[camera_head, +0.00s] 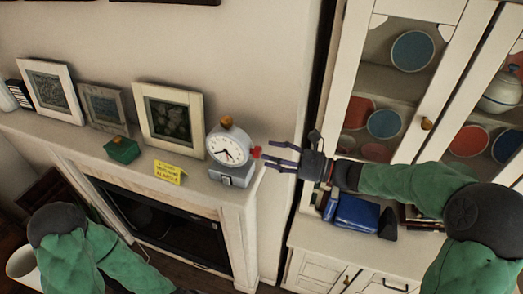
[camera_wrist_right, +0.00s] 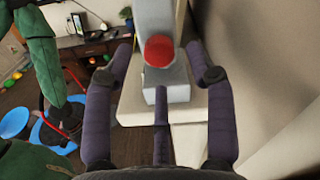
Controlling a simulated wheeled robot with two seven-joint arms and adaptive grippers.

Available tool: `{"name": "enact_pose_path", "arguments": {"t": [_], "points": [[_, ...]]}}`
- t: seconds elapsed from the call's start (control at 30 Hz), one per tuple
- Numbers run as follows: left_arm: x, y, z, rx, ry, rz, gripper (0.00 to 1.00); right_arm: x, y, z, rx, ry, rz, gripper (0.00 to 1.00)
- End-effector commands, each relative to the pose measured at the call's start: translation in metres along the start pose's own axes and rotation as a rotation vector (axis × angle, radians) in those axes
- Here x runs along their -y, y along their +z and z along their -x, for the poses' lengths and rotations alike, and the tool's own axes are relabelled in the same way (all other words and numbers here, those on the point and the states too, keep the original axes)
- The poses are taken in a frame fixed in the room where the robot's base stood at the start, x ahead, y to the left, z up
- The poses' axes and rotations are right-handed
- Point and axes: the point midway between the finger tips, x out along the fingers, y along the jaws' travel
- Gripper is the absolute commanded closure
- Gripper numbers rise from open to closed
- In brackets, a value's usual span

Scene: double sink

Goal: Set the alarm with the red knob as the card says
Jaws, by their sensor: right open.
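The white alarm clock (camera_head: 238,135) stands at the right end of the mantel on a grey base (camera_head: 232,174), with a round dial and a brown-orange top. Its red knob (camera_head: 256,152) sticks out of the right side; in the right wrist view the red knob (camera_wrist_right: 159,51) shows end-on. My right gripper (camera_head: 274,154) is open just right of the knob, its fingers pointing at it. In the wrist view the knob lies between the spread fingers (camera_wrist_right: 160,75); contact is not evident. The yellow card (camera_head: 168,172) stands left of the clock; its writing is too small to read surely. My left gripper is out of view.
A green box (camera_head: 122,150) and framed pictures (camera_head: 170,117) stand on the mantel (camera_head: 205,185) left of the clock. A glass-door cabinet (camera_head: 428,95) with dishes rises at the right. A blue object (camera_head: 356,213) lies on its counter, below my right arm.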

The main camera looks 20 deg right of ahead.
Motion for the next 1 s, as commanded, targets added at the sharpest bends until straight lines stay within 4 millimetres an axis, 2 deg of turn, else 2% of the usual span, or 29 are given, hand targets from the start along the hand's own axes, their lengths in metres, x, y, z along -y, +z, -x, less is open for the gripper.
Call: {"name": "enact_pose_path", "arguments": {"t": [0.1,0.3,0.63,0.67,0.83,1.0], "points": [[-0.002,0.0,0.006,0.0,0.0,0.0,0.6,-0.001,0.001,-0.018,0.001,0.003,-0.002,0.44],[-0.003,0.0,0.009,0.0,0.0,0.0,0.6,0.0,0.0,-0.034,0.0,0.001,-0.001,0.44],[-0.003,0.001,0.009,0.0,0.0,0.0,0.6,-0.001,-0.001,-0.037,-0.001,0.0,0.0,0.44],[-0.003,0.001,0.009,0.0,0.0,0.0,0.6,-0.001,-0.001,-0.037,-0.001,0.0,0.0,0.5],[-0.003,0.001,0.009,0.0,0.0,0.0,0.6,-0.001,-0.001,-0.037,-0.001,0.0,-0.001,0.98],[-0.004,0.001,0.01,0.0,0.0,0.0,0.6,-0.001,-0.001,-0.037,-0.002,0.001,-0.012,1.0]]}}
